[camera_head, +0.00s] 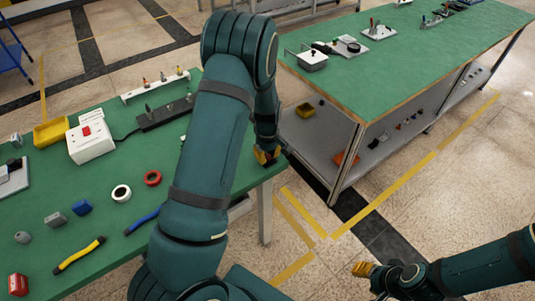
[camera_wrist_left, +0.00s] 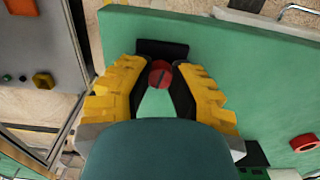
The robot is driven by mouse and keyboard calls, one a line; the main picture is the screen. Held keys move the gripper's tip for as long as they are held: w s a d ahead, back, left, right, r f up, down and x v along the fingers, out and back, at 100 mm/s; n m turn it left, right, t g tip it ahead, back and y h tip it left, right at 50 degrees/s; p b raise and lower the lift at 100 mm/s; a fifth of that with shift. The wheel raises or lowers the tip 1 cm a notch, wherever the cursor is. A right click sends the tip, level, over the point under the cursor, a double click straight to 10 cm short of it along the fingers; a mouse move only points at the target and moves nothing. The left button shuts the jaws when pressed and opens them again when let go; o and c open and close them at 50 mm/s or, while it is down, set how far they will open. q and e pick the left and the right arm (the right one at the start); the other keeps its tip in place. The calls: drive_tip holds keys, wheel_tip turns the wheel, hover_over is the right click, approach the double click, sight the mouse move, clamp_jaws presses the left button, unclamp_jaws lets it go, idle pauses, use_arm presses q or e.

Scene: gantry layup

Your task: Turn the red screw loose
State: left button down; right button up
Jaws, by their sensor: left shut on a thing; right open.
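The red screw (camera_wrist_left: 160,74) shows a round slotted head in the left wrist view, beside a black block (camera_wrist_left: 162,48) on the edge of the green table (camera_wrist_left: 120,38). My left gripper (camera_wrist_left: 160,80) has its yellow fingers on either side of the screw and is shut on it. In the head view my left gripper (camera_head: 266,155) is at the right edge of the near table; my arm and fingers largely hide the screw there. My right gripper (camera_head: 364,269) is open and empty, low at the right over the floor.
The near table holds a red ring (camera_head: 153,178), a white ring (camera_head: 121,193), a white box with a red switch (camera_head: 90,144), a yellow bin (camera_head: 51,132) and pliers (camera_head: 79,255). A second green table (camera_head: 420,50) stands across a floor gap.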

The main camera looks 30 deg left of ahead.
sight(267, 156)
use_arm(q)
drive_tip(key=shift+s, duration=0.1)
idle(0.3)
drive_tip(key=c, duration=0.8)
unclamp_jaws()
wheel_tip(267, 156, up, 12)
